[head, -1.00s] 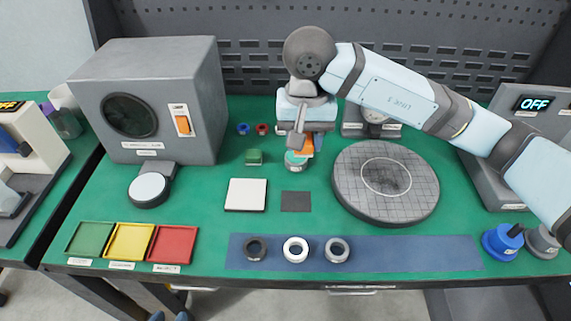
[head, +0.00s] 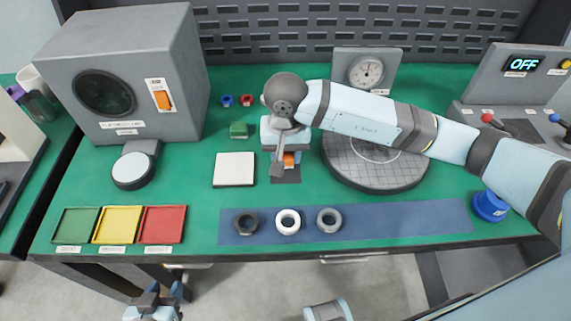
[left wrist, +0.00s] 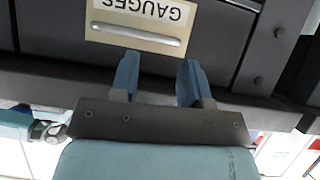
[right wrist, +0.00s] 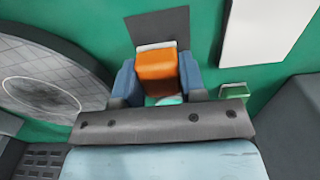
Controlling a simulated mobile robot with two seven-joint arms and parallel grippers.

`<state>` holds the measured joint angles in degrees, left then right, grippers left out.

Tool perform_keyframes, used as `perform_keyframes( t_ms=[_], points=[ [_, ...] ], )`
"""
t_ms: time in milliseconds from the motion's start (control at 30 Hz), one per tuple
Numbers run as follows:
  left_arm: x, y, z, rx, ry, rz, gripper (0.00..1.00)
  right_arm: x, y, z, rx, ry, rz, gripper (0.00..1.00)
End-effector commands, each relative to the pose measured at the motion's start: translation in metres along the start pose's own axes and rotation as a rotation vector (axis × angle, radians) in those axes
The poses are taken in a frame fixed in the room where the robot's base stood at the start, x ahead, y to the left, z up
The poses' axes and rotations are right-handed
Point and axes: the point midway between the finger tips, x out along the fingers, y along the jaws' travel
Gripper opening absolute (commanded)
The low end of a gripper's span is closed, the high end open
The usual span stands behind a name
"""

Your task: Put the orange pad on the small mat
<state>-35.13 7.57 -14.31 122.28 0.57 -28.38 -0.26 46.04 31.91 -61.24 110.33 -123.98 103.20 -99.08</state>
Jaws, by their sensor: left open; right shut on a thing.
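The orange pad (right wrist: 157,66) is held between the two blue fingers of my right gripper (right wrist: 158,76). In the head view the pad (head: 290,159) shows under that gripper (head: 287,160), partly covered by it. The small mat (right wrist: 158,23) is a thin dark grey square on the green bench, just beyond the pad in the right wrist view. In the head view the mat (head: 286,177) is partly hidden by the gripper. I cannot tell the pad's height above it. My left gripper (left wrist: 158,68) is open and empty, low in front of the bench.
A white square block (head: 234,169) lies left of the mat, and a small green block (head: 239,130) behind it. A round grey plate (head: 376,165) stands close on the right. Several rings lie on the blue strip (head: 400,220) in front. A drawer labelled GAUGES (left wrist: 140,28) faces my left gripper.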

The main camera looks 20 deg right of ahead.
Motion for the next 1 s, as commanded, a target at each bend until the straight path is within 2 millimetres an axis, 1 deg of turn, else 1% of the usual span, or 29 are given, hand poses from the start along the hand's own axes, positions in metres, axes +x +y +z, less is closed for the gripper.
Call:
perform_keyframes(
  t_ms=[133, 300, 367, 567, 733, 767, 800, 833, 867, 1000],
  points=[
    [0.001, 0.0, 0.001, 0.001, 0.001, 0.0, 0.43, 0.014, 0.0, 0.001, 0.0, -0.002, 0.0, 0.15],
    [0.001, 0.0, 0.002, 0.003, 0.002, -0.001, 0.43, 0.04, 0.0, 0.001, 0.0, -0.002, 0.0, 0.15],
    [0.001, 0.0, 0.002, 0.003, 0.002, 0.0, 0.43, 0.043, 0.0, 0.0, 0.0, -0.001, -0.001, 0.15],
    [0.001, 0.0, 0.001, 0.003, 0.003, 0.0, 0.43, 0.043, 0.0, 0.0, -0.001, 0.001, -0.001, 0.15],
    [0.004, 0.0, 0.005, 0.0, 0.005, 0.002, 0.43, 0.049, 0.0, 0.0, -0.001, 0.001, -0.001, 0.15],
    [0.002, 0.001, 0.003, 0.0, 0.005, 0.003, 0.43, 0.046, 0.0, 0.0, -0.001, 0.001, -0.001, 0.45],
    [0.002, 0.001, 0.002, 0.0, 0.006, 0.003, 0.43, 0.046, 0.0, 0.0, -0.001, 0.001, -0.001, 0.54],
    [0.002, 0.001, 0.002, 0.0, 0.006, 0.003, 0.43, 0.046, 0.0, 0.0, -0.001, 0.001, -0.001, 0.61],
    [0.002, 0.001, 0.002, 0.0, 0.007, 0.003, 0.43, 0.046, 0.0, 0.0, -0.001, 0.001, -0.001, 0.63],
    [0.002, 0.001, 0.001, 0.0, 0.008, 0.003, 0.43, 0.046, 0.0, 0.0, -0.001, 0.0, -0.001, 0.63]
  ],
)
